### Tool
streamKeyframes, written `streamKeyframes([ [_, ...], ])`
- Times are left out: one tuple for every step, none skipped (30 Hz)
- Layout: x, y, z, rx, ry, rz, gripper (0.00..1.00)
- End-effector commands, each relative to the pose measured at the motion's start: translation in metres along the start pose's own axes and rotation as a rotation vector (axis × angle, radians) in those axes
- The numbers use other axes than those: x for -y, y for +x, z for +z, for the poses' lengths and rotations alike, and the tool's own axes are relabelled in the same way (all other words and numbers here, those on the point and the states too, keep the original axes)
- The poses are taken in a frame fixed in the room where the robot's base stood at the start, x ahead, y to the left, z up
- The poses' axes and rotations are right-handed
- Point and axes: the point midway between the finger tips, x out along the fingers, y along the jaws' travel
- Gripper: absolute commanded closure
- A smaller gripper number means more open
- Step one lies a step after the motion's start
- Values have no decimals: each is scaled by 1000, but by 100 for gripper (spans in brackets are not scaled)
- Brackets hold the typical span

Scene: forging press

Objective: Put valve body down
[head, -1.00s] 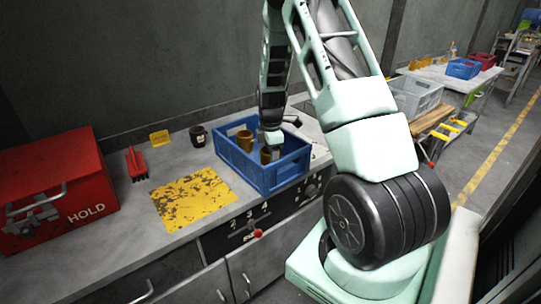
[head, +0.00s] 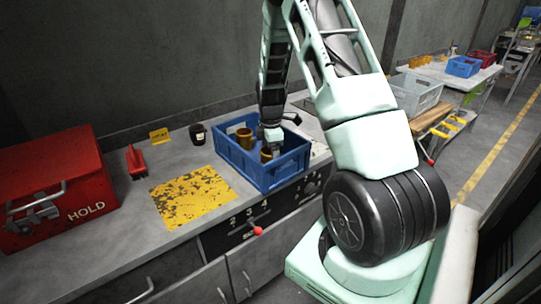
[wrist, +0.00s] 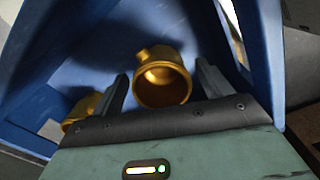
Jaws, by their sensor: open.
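A gold-coloured valve body (wrist: 163,77) with a round open mouth and a small side boss is in the blue crate (wrist: 55,25). In the wrist view it lies between the two apart fingers of my gripper (wrist: 164,88), with dark gaps beside it. My gripper (head: 271,142) is open and reaches down into the crate (head: 240,170) in the head view. The valve body (head: 266,154) shows there just below and left of the gripper, partly hidden. A second gold-coloured part (head: 244,138) stands in the crate to the left; it also shows in the wrist view (wrist: 82,112).
The crate walls stand close around my gripper. A worn yellow mat (head: 192,197) lies bare to the left on the grey bench.

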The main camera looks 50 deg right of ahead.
Motion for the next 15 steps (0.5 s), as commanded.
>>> streamKeyframes([
  [-1, -7, 0, 0, -1, 3, 22],
  [-1, -12, 0, 0, -1, 5, 22],
  [-1, -19, 0, 0, 0, 5, 22],
  [-1, -26, 0, -1, 1, 7, 22],
  [-1, -32, 0, -1, 1, 6, 22],
  [-1, -41, 0, 0, 0, 6, 22],
  [-1, -48, 0, 0, 0, 7, 22],
  [-1, -54, 1, 0, 0, 6, 22],
  [-1, -63, 1, 0, 2, 7, 22],
  [-1, -69, 1, 0, 2, 5, 22],
  [-1, -75, 0, 0, 2, 6, 22],
  [-1, -82, 0, 0, 1, 5, 22],
  [-1, -87, 0, 0, 1, 4, 22],
  [0, -91, 0, 1, 0, 4, 22],
  [0, -96, 0, 0, 0, 3, 22],
])
